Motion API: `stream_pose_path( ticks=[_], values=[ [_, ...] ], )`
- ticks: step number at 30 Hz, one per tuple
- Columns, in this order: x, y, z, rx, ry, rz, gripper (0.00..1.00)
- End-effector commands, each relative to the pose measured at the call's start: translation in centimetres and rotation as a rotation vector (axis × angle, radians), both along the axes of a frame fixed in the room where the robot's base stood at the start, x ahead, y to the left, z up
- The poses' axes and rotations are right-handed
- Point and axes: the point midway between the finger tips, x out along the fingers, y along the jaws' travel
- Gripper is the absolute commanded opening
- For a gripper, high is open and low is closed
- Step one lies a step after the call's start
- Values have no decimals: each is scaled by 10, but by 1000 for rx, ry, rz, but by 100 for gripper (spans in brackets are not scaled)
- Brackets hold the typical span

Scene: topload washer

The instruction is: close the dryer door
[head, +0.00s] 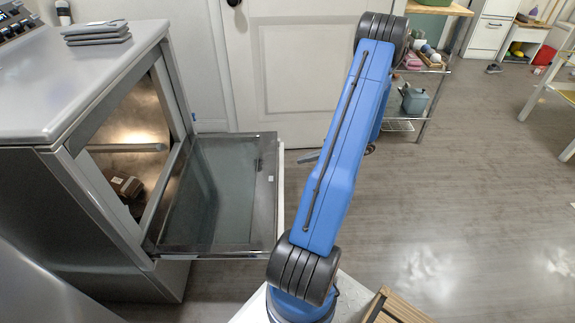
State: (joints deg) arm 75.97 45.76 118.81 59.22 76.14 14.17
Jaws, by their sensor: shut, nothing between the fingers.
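The dryer (110,240) is the grey machine at the left, with its opening facing right and its lit inside showing. My gripper (306,158) is mostly hidden behind my blue arm. Only a narrow grey tip shows, shut, just right of the door's outer edge; I see no clear contact with the door.
A brown object (126,184) lies inside the dryer. Folded grey cloths (97,33) lie on its top. A white room door (292,70) stands behind. A shelf rack (432,95) is beyond my arm. A wooden slatted piece (400,308) is at bottom. Floor at right is open.

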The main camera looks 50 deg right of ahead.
Motion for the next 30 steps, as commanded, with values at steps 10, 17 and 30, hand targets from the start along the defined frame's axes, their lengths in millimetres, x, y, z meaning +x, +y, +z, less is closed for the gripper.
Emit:
stream_pose_path(
  ticks=[10, 17, 30],
  values=[
    [30, 26, -16, 4, 0, 2, 0],
    [55, 48, -28, 2, 0, 2, 0],
    [70, 60, -37, 1, 1, 0, 0]
  ],
)
